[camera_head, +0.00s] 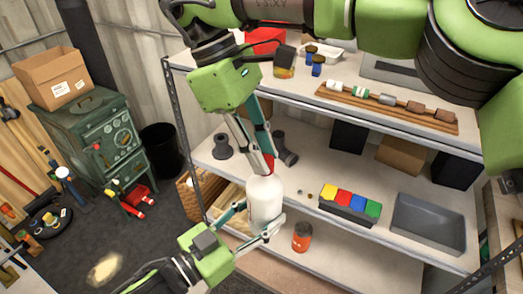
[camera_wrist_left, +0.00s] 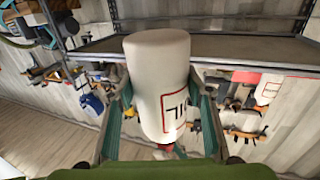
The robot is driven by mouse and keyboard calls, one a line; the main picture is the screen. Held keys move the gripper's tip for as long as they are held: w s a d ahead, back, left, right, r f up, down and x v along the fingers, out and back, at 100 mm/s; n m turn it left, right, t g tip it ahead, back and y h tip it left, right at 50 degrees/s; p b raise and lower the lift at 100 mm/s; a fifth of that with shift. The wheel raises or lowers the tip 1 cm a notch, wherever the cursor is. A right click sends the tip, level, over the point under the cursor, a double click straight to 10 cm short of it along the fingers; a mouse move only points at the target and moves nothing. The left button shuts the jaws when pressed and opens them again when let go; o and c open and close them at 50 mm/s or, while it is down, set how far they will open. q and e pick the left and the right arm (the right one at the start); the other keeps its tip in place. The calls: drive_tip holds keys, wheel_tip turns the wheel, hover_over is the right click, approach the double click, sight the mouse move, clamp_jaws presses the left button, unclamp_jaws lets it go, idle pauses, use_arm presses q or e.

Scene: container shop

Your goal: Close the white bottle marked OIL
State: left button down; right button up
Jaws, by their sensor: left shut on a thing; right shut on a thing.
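The white bottle (camera_head: 265,203) stands upright in front of the shelf in the head view. It also shows in the left wrist view (camera_wrist_left: 158,80), where part of its red-framed label is readable. My left gripper (camera_head: 260,214) is shut around the bottle's lower body, one finger on each side. A red cap (camera_head: 269,163) is at the top of the bottle. My right gripper (camera_head: 262,150) comes down from above and is shut on the cap. The fingers partly hide the cap, and I cannot tell whether it is seated on the neck.
The metal shelf (camera_head: 330,232) is right behind the bottle. It carries an orange-red jar (camera_head: 302,237), a box of coloured blocks (camera_head: 349,204), a grey bin (camera_head: 428,222) and dark fittings (camera_head: 222,147). A wicker basket (camera_head: 188,190) is at the left. Open floor lies at left.

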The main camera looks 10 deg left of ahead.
drive_tip(key=shift+w, duration=0.1)
drive_tip(key=o, duration=0.7)
drive_tip(key=shift+r, duration=0.15)
drive_tip(key=shift+r, duration=2.15)
drive_tip(key=shift+c, duration=0.6)
